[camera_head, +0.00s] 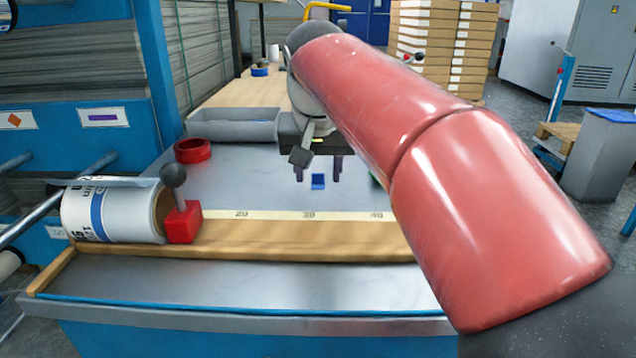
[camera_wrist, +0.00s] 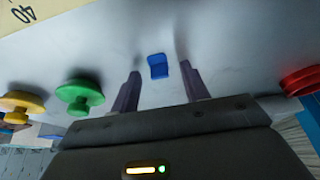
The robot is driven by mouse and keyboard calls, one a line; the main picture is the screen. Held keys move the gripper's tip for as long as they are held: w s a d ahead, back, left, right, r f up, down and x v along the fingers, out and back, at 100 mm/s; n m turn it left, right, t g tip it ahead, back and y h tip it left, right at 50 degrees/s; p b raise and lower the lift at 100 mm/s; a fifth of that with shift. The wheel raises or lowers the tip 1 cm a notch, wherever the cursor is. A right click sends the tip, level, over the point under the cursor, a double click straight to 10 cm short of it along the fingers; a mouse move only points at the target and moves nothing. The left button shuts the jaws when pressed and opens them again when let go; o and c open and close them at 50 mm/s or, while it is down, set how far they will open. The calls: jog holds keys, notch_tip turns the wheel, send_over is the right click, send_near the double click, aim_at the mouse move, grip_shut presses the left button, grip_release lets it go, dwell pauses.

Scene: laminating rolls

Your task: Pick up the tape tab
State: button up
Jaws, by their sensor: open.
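The tape tab (camera_head: 318,181) is a small blue piece on the grey metal tabletop, behind the yellow ruler strip. It also shows in the wrist view (camera_wrist: 158,66), lying beyond my fingertips and roughly centred between them. My gripper (camera_head: 319,178) points down above the tab in the head view, with its two dark fingers apart. In the wrist view my gripper (camera_wrist: 160,75) is open, and nothing is between its fingers. The gap in height between fingertips and tab is hard to judge.
A red ring (camera_head: 192,151) and a grey tray (camera_head: 233,127) stand to the left. A white roll (camera_head: 105,212) and a red block with a grey knob (camera_head: 183,222) sit at front left. Green (camera_wrist: 79,94) and yellow (camera_wrist: 21,103) knobs show in the wrist view. Tabletop around the tab is clear.

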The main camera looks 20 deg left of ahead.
grip_shut()
dwell(0.4)
